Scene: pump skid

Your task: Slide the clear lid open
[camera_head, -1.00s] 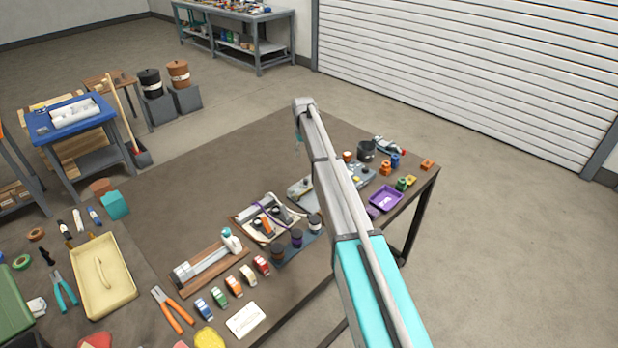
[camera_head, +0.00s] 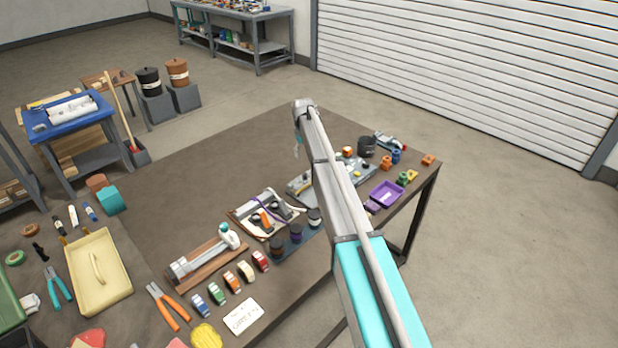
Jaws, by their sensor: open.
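I cannot make out a clear lid in the head view; it is too small to tell or hidden. A grey panel (camera_head: 299,188) with small fittings lies on the brown table, and my arm crosses in front of its middle. My arm reaches from the lower right to a bend above the table. A small teal and pale part of it hangs below the bend, left of the long link. My gripper itself is not visible, so its place relative to the panel does not show.
A purple tray (camera_head: 387,194) and small coloured fittings stand right of the panel. A board with a purple cable (camera_head: 266,213), dark jars (camera_head: 296,233) and a wooden fixture (camera_head: 207,265) are nearer. A cream tray (camera_head: 99,272) lies left. The table's far left is bare.

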